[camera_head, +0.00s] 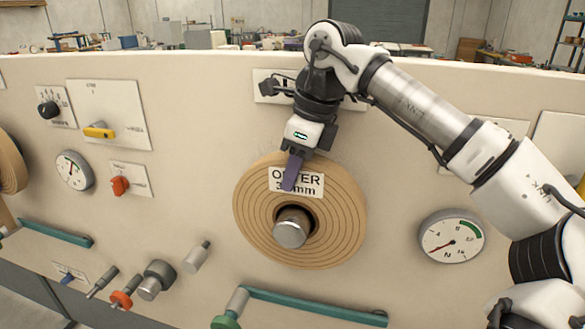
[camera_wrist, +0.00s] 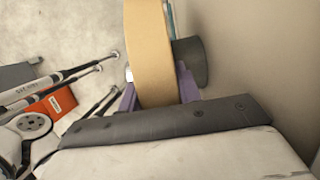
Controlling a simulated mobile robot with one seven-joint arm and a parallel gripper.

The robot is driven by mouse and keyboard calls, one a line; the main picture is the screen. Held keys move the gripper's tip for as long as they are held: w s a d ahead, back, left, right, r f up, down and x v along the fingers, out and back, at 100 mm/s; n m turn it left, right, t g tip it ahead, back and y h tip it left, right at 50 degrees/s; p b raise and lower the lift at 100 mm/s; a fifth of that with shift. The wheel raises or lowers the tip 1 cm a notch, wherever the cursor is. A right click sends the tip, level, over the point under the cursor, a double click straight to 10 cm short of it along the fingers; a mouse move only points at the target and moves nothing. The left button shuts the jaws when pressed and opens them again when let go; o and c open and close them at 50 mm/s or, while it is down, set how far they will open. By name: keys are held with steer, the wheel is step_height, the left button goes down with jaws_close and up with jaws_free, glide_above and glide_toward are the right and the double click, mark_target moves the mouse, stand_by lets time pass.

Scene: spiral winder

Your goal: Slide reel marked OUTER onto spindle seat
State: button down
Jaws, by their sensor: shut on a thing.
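The tan reel marked OUTER (camera_head: 260,222) stands upright in front of the machine panel in the head view, its label (camera_head: 307,184) near the top. The metal spindle seat (camera_head: 291,230) shows through the reel's central hole, with a dark gap at the hole's upper edge. My gripper (camera_head: 292,172) comes down from above and is shut on the reel's upper rim. In the wrist view the reel (camera_wrist: 150,50) shows edge-on between the purple fingers (camera_wrist: 158,92). A dark cylinder (camera_wrist: 190,62) lies on the panel side of it. How far the reel sits along the spindle is hidden.
A gauge (camera_head: 451,236) is right of the reel, under my arm. A teal bar (camera_head: 315,306) with a green-ended handle (camera_head: 228,312) runs below. Knobs and a roller (camera_head: 197,257) stick out at lower left. Another reel (camera_head: 10,165) is at the far left edge.

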steer(key=shift+w, duration=0.1)
stand_by(0.3)
steer(key=c, duration=1)
jaws_free()
steer(key=shift+c, duration=0.2)
steer(key=shift+o, duration=0.7)
steer(key=shift+f, duration=0.2)
